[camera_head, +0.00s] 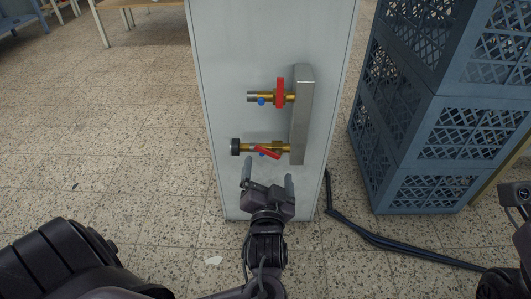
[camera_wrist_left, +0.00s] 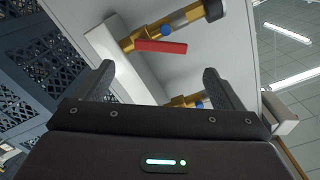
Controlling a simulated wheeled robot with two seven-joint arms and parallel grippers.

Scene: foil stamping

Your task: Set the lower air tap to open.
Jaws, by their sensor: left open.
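The lower air tap (camera_head: 278,146) is a brass valve on a short pipe with a black end cap (camera_head: 235,147). Its red lever (camera_head: 268,153) lies slanted, at a shallow angle to the pipe. In the left wrist view the lever (camera_wrist_left: 162,46) shows near the top, beside a blue part. The upper tap (camera_head: 290,97) has a red lever (camera_head: 280,92) standing across its pipe. My left gripper (camera_head: 268,174) is open and empty, just below the lower tap in the head view, its fingers pointing at the panel.
Both taps join a grey metal bar (camera_head: 302,115) on a pale cabinet (camera_head: 225,60). Stacked blue crates (camera_head: 425,150) stand to the right. A dark hose (camera_head: 390,243) runs along the tiled floor. Open floor lies left of the cabinet.

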